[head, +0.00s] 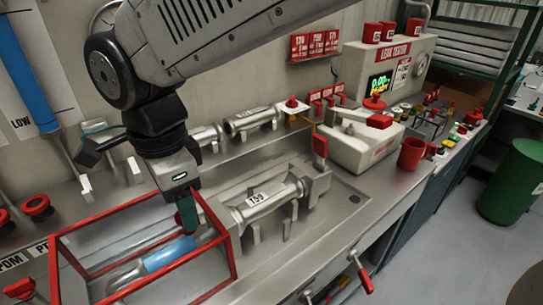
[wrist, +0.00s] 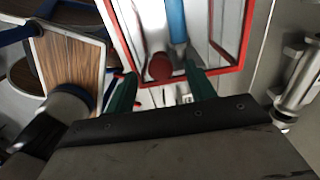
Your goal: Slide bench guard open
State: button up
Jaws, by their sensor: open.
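The bench guard (head: 236,262) is a clear box with a red frame at the front left of the steel bench. A blue cylinder (head: 170,254) shows through it. The guard's red frame (wrist: 243,40) also shows at the top of the wrist view, with the blue cylinder (wrist: 176,20) within it. My gripper (head: 187,215) points down at the guard's upper right part in the head view. Its green fingers (wrist: 160,82) are apart with nothing held between them. One red frame edge runs close to the right finger; I cannot tell whether they touch.
A metal cylinder tagged T59 (head: 262,198) lies in a fixture right of the guard. A red-handled lever (head: 320,147) stands beside it. A leak tester (head: 392,65) and red mug (head: 412,154) are farther right. Red knobs (head: 37,207) sit at left. A wood-topped surface (wrist: 70,55) shows in the wrist view.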

jog(key=shift+r, duration=2.4)
jog(key=shift+f+n, duration=0.1)
jog(key=shift+n, duration=1.1)
jog(key=d+n, duration=0.1)
jog(key=n, duration=0.1)
jog(key=d+f+n, duration=0.1)
jog(key=d, duration=0.1)
jog(key=s+d+f+n, duration=0.1)
jog(key=n, duration=0.1)
jog(key=shift+d+n, duration=0.3)
jog(key=shift+d, duration=0.1)
jog(key=s+d+f+n, duration=0.1)
jog(key=s+d, duration=0.1)
jog(key=d, duration=1.5)
jog(key=s+d+f+n+t, duration=0.1)
jog(key=s+d+n, duration=0.1)
jog(key=d, duration=1.4)
jog(key=shift+s+d, duration=0.35)
jog(key=shift+s, duration=0.45)
jog(key=shift+a, duration=0.1)
